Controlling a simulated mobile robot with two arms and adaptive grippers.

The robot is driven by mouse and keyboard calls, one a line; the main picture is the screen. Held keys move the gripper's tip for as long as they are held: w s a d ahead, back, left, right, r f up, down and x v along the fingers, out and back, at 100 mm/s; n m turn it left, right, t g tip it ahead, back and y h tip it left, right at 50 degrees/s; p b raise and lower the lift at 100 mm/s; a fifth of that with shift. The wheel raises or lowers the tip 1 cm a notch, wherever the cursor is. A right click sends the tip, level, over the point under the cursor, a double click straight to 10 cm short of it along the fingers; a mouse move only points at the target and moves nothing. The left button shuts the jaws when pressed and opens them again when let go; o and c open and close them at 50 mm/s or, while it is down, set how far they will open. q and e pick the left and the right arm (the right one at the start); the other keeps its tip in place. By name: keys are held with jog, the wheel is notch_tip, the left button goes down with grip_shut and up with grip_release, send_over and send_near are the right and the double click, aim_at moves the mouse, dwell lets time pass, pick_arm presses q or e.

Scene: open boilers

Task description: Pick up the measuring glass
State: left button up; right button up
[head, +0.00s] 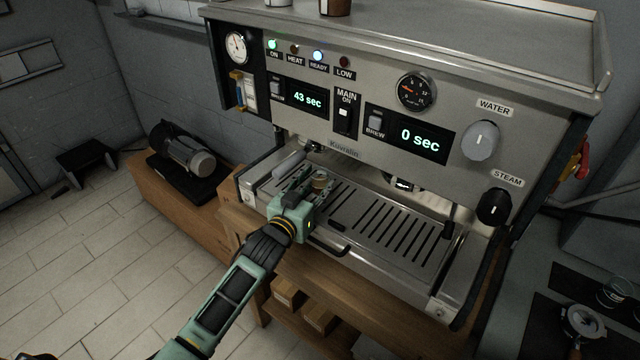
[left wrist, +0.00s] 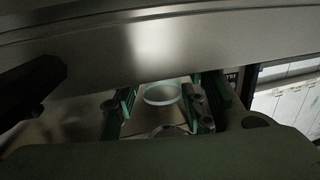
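The measuring glass (head: 322,183) is small and stands on the drip tray (head: 385,232) below the left side of the coffee machine. Brown shows in it, and its lower part is hidden by my gripper. My left gripper (head: 308,182) reaches in over the front edge of the tray, with its fingers at the glass. In the left wrist view the round rim of the glass (left wrist: 162,94) lies between the two green fingers (left wrist: 162,100). Narrow gaps show on both sides of the rim, so the gripper looks open around the glass. My right gripper is not in view.
The machine's front panel (head: 350,115) overhangs the tray closely. A black handle (head: 328,247) sticks out at the tray front. A motor pump (head: 185,150) sits on the wooden bench at left.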

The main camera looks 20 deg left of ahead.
pick_arm(q)
jog(key=c, duration=0.8)
jog(key=shift+r, duration=0.15)
